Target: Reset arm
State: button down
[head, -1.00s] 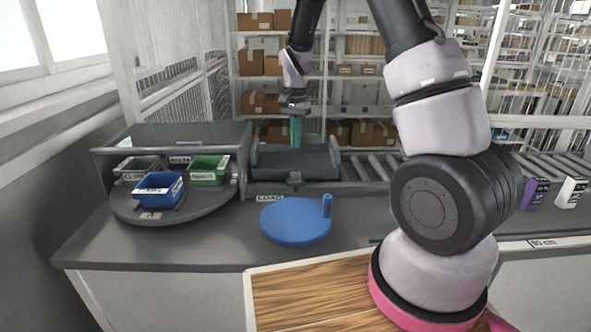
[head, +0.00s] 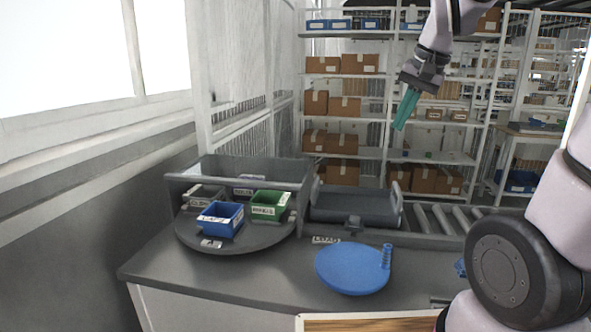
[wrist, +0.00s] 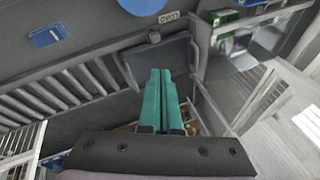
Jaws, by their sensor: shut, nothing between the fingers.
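My gripper (head: 405,110) has teal fingers and is in the upper right of the head view, raised in front of the shelves. It points down and slightly left. In the wrist view its teal fingers (wrist: 161,100) lie side by side, shut, with nothing between them. The gripper is well above the grey tray (head: 350,207) at the back of the counter and touches nothing that I can see. My arm's lower links show at the right edge of the head view.
A grey turntable (head: 210,246) at left holds a blue bin (head: 220,222), a green bin (head: 268,208) and other bins. A blue round plate (head: 350,270) with an upright handle lies on the counter. Rollers (head: 440,220) run right of the tray. Shelves with boxes stand behind.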

jog(key=s+d+r+n+t, duration=0.1)
jog(key=s+r+t, duration=0.1)
jog(key=s, duration=0.9)
jog(key=shift+s+r+n+t, duration=0.3)
jog(key=shift+r+t, duration=0.1)
jog(key=shift+r, duration=0.45)
jog(key=shift+d, duration=0.1)
dwell(1.1)
